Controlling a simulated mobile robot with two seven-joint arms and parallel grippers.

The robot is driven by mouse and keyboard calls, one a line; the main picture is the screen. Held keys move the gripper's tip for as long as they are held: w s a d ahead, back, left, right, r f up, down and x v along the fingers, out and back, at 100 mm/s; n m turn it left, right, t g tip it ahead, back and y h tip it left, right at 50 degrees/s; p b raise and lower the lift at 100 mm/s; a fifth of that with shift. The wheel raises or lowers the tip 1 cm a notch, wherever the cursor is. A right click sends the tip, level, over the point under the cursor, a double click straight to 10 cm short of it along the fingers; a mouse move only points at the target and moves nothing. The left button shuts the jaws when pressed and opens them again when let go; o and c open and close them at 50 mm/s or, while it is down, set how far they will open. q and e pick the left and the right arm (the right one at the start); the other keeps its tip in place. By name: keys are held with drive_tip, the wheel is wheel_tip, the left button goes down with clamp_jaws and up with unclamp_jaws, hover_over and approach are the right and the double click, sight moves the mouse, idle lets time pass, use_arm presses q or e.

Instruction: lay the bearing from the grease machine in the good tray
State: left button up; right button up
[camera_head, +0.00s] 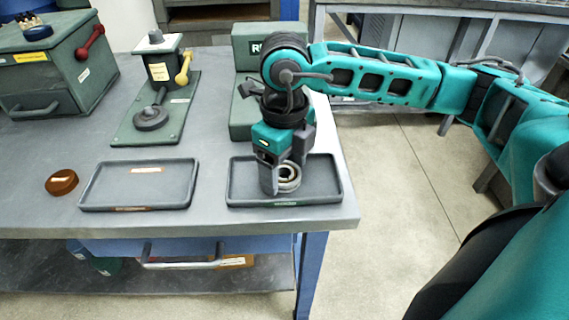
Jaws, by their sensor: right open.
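The bearing (290,180), a pale metal ring with a dark centre, is in the right-hand grey tray (328,184), which has a green label on its front rim. My right gripper (284,174) points down over this tray, with its fingers open beside the bearing. The near finger hides part of the bearing, so I cannot tell whether it touches the ring. The left-hand tray (95,188) has orange labels and is empty. My left gripper is out of view.
A machine with a yellow lever (184,68) stands on a green plate behind the trays. A green box with a red lever (92,40) is at far left. A green machine (243,118) stands behind my right gripper. A brown round tub (61,182) sits left of the trays.

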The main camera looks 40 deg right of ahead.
wheel_tip(320, 180, up, 12)
drive_tip(key=shift+p, duration=0.45)
idle(0.4)
